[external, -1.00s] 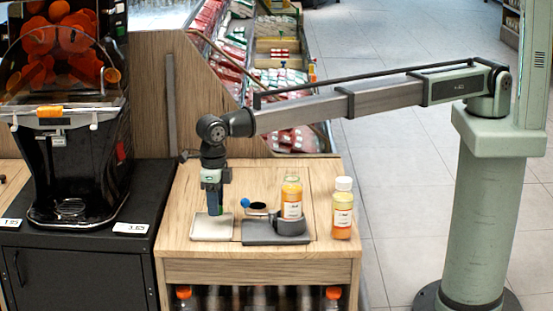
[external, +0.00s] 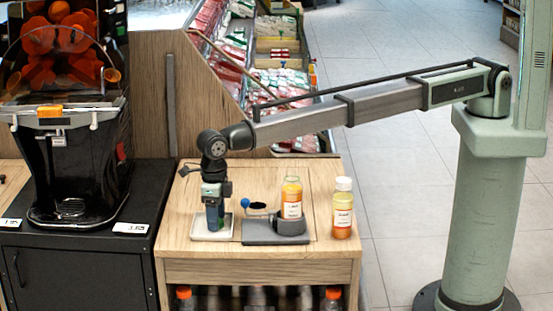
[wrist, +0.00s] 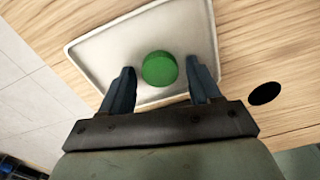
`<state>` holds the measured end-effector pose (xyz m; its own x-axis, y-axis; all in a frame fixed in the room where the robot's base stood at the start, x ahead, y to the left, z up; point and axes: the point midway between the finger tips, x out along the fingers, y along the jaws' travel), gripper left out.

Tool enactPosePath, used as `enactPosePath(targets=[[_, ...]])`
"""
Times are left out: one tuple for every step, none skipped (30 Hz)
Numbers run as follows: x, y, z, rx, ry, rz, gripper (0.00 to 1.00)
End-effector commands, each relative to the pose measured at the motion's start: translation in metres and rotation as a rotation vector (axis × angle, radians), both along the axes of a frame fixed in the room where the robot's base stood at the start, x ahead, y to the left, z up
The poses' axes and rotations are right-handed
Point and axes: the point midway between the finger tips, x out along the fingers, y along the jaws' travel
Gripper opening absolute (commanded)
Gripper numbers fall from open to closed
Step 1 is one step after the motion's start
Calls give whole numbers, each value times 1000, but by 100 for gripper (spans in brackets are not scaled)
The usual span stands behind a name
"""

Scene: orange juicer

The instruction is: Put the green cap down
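The green cap (wrist: 159,69) shows in the wrist view on the pale shallow tray (wrist: 90,50), between my two fingers. My gripper (wrist: 161,72) is open, with a visible gap between the cap and each finger. In the external view my gripper (external: 213,222) points down, low over the same tray (external: 200,235) at the left of the wooden counter. The cap cannot be made out there, as my fingers hide it.
Right of the tray, a dark fixture (external: 262,235) with a blue-knobbed lever holds a bottle of orange juice (external: 291,200). A white-capped bottle (external: 342,215) stands farther right. The black juicer (external: 70,150) is at the left. A dark round hole (wrist: 264,93) shows in the wrist view.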

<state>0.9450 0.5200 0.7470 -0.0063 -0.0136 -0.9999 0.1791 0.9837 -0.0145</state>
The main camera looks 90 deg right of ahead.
Motion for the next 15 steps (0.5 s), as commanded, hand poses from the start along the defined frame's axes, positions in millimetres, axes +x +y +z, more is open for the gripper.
enactPosePath(targets=[[0, 0, 0, 0, 0, 0, 66], [0, 0, 0, 0, 0, 0, 66], [0, 0, 0, 0, 0, 0, 66], [0, 0, 0, 0, 0, 0, 66], [0, 0, 0, 0, 0, 0, 66], [0, 0, 0, 0, 0, 0, 66], [0, 0, 0, 0, 0, 0, 66], [0, 0, 1, 0, 0, 0, 66], [0, 0, 2, 0, 0, 0, 66], [0, 0, 3, 0, 0, 0, 66], [0, 0, 5, 0, 0, 0, 66], [0, 0, 9, 0, 0, 0, 66], [0, 0, 12, 0, 0, 0, 66], [0, 0, 16, 0, -1, 0, 66], [0, 0, 22, 1, -1, 0, 66]])
